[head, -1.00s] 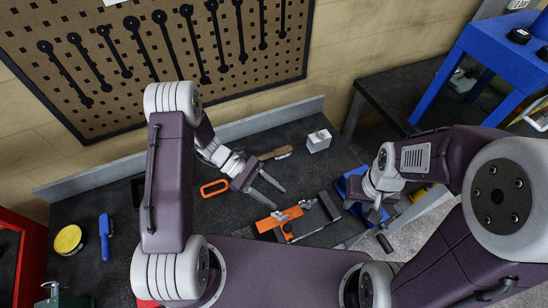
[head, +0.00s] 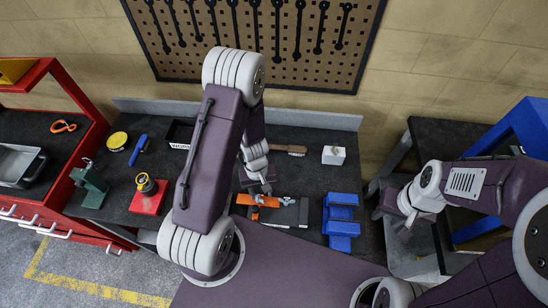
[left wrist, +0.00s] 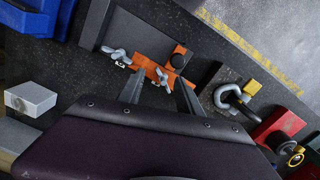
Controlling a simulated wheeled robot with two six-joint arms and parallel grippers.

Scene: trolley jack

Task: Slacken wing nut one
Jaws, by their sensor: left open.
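An orange bar fixture (head: 258,200) with a grey plate lies on the dark bench, just below my left gripper (head: 262,188). In the left wrist view the orange bar (left wrist: 147,66) carries a silver wing nut (left wrist: 115,54) at its left and another silver wing nut (left wrist: 163,76) nearer its middle. I cannot tell which is number one. My left gripper (left wrist: 158,78) is open, its fingers pointing down on either side of the middle wing nut; contact cannot be made out. My right gripper (head: 407,218) is off the bench's right side; its fingers are too small to read.
Blue blocks (head: 341,218) stand right of the fixture. A white block (head: 333,155) and a brush (head: 288,149) lie behind. A red block with a yellow-ringed knob (head: 148,195) and a green vice (head: 90,183) stand left. A shackle (left wrist: 236,98) lies near the fixture.

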